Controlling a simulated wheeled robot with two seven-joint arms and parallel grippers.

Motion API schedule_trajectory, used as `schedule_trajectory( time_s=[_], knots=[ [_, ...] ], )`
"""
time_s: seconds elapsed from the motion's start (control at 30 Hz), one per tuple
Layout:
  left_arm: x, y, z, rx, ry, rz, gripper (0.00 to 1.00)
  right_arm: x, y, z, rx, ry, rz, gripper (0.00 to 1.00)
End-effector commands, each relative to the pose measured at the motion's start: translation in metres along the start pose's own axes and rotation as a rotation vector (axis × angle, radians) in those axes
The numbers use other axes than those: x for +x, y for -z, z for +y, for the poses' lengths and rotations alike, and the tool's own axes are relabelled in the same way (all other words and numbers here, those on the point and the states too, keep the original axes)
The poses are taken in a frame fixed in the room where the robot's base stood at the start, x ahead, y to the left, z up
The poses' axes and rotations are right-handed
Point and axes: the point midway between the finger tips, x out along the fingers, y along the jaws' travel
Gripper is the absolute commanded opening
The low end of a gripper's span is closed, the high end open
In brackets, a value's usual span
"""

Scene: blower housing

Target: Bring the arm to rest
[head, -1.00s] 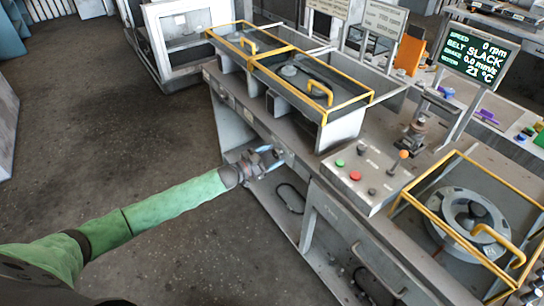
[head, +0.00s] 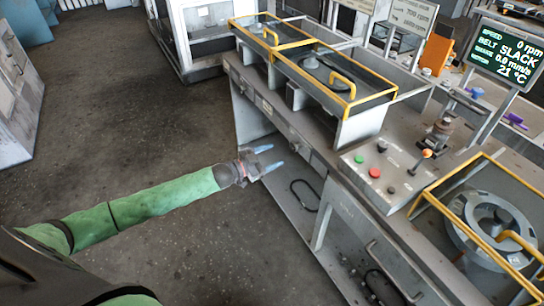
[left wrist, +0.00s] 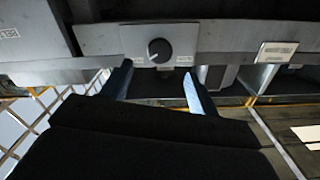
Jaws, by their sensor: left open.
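My left arm is green and reaches in from the left in the head view. Its gripper (head: 271,160) is open, with two bluish fingers apart and nothing between them. It hangs in front of the grey bench (head: 300,150), below the level of the bench top. In the left wrist view, the open fingers (left wrist: 158,85) point toward a black rotary knob (left wrist: 159,50) on a grey plate on the bench front. A gap seems to lie between fingertips and knob. My right gripper is not in view.
Yellow-framed guards (head: 350,100) cover parts of the bench top. A screen (head: 506,55) reads 0 rpm and BELT SLACK. Open floor (head: 130,150) lies left.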

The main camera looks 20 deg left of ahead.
Motion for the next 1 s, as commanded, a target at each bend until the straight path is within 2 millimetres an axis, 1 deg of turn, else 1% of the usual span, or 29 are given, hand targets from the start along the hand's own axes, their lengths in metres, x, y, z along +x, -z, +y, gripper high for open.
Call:
schedule_trajectory(
  time_s=[0.3,0.37,0.43,0.57,0.67,0.7,0.8,0.87,0.93,1.0],
  knots=[
    [0.000,0.000,0.000,0.011,0.000,0.000,0.60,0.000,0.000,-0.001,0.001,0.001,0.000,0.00],
    [0.000,-0.004,-0.001,0.028,0.007,-0.021,0.60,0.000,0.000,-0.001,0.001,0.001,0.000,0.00],
    [0.000,-0.013,-0.004,0.049,0.022,-0.066,0.60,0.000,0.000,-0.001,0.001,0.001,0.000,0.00],
    [-0.004,-0.040,-0.014,0.107,0.067,-0.215,0.60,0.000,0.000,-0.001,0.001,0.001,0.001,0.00],
    [-0.012,-0.061,-0.024,0.162,0.105,-0.360,0.60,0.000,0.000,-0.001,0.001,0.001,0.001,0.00],
    [-0.016,-0.068,-0.030,0.184,0.123,-0.417,0.60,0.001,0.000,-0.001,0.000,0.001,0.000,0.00],
    [-0.026,-0.079,-0.047,0.235,0.174,-0.555,0.60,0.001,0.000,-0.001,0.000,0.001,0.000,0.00],
    [-0.028,-0.082,-0.053,0.251,0.205,-0.629,0.60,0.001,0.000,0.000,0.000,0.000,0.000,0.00],
    [-0.031,-0.087,-0.054,0.256,0.239,-0.715,0.60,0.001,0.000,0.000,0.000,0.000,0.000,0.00],
    [-0.036,-0.097,-0.045,0.243,0.264,-0.804,0.60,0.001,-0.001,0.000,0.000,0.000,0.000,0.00]
  ],
)
